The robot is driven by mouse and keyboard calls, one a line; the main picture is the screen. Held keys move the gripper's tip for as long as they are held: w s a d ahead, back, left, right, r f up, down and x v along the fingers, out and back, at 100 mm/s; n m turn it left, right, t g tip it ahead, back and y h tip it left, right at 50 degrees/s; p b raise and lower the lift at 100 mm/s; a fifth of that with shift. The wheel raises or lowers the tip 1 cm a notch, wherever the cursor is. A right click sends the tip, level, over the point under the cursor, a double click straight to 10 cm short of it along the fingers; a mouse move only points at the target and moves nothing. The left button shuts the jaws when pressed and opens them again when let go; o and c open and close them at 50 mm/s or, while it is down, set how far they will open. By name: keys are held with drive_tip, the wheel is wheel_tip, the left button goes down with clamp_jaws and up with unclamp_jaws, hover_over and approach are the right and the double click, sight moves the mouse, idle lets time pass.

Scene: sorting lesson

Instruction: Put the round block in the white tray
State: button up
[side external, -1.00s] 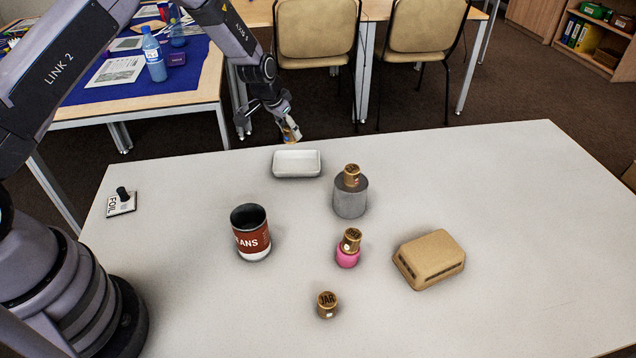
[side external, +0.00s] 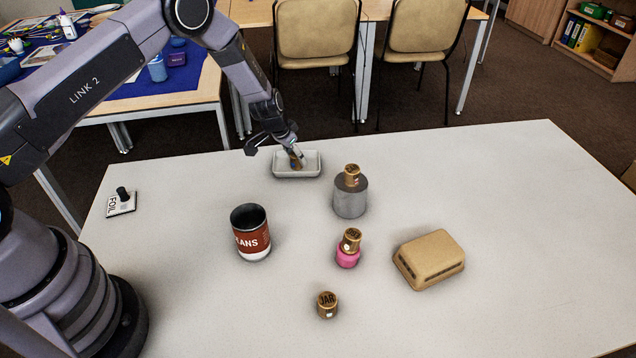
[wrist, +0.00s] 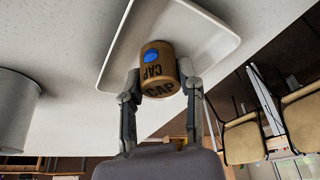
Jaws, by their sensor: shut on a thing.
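The white tray (side external: 297,174) stands at the far edge of the table. My gripper (side external: 295,155) is at the tray, pointing down, and shut on a brown round block (side external: 297,162). In the wrist view the block (wrist: 157,66) is a short cylinder marked CAP with a blue spot, between my two fingertips (wrist: 162,91). It lies over the inside of the tray (wrist: 222,42). Whether it touches the tray floor cannot be told. The tray holds nothing else that I can see.
Similar brown cylinders sit on a grey cylinder (side external: 350,200), on a pink piece (side external: 347,259) and alone on the table (side external: 327,305). A beans can (side external: 251,240), a tan box (side external: 430,260) and a FOIL card (side external: 121,206) stand apart. The table's right side is clear.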

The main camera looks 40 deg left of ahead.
drive_tip(key=o, duration=0.9)
drive_tip(key=shift+c, duration=0.2)
drive_tip(key=s+d+f+v, duration=0.1)
drive_tip(key=s+v, duration=0.1)
drive_tip(key=v, duration=1.6)
drive_tip(key=s+d+v, duration=0.1)
drive_tip(key=d+v, duration=0.1)
drive_tip(key=v, duration=1.7)
drive_tip(key=s+a+r+n, duration=0.1)
drive_tip(key=s+r, duration=0.2)
drive_tip(key=s, duration=0.9)
drive_tip(key=s+a+r+t, duration=0.1)
drive_tip(key=s+r, duration=0.2)
drive_tip(key=s, duration=1)
drive_tip(key=shift+a+n+y, duration=0.3)
drive_tip(key=shift+n+y, duration=0.1)
drive_tip(key=shift+s+r, duration=0.1)
drive_tip(key=shift+r, duration=0.05)
